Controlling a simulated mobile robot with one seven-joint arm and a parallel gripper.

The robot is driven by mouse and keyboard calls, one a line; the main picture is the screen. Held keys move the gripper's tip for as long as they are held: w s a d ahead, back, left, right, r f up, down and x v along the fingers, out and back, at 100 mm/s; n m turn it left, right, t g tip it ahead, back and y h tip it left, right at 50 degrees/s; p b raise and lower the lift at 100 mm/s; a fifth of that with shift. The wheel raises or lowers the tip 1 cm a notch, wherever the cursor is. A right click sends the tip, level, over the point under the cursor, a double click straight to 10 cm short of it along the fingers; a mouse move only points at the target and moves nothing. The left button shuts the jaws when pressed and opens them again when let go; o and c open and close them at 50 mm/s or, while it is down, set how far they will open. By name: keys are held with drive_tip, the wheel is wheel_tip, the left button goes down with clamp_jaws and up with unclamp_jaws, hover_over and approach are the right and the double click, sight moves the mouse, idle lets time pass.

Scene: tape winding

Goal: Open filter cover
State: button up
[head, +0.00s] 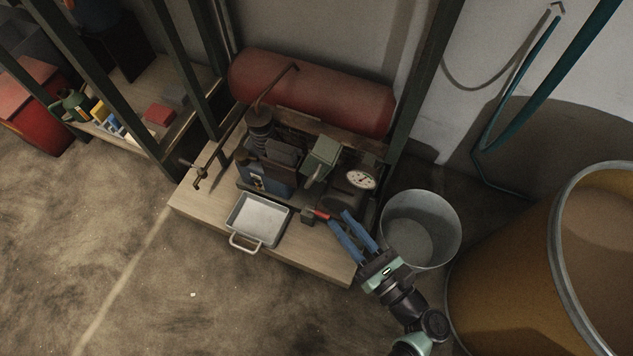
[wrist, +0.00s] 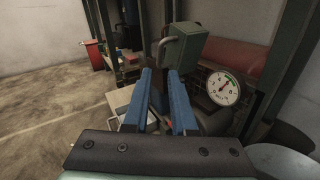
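A green box-shaped part with a handle (head: 323,153), which looks like the filter cover, sits on top of the compressor (head: 275,170). It also shows in the wrist view (wrist: 188,45), beyond and above my fingertips, its handle on the left side. It looks closed, but I cannot tell for certain. My gripper (head: 338,217) has blue fingers. They are apart with nothing seen between them, in front of the compressor and short of the green part. The fingers show spread in the wrist view (wrist: 160,72).
A round gauge (head: 361,179) is right of the green part. A metal tray (head: 240,241) lies on the wooden board (head: 190,197). A small red piece (head: 322,214) is by my fingertips. A bucket (head: 384,225) and a big drum (head: 500,275) stand right. A red tank (head: 315,90) lies behind.

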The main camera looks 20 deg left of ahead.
sight(316, 167)
drive_tip(key=b+x, duration=0.3)
drive_tip(key=x, duration=0.7)
clamp_jaws()
idle(1.2)
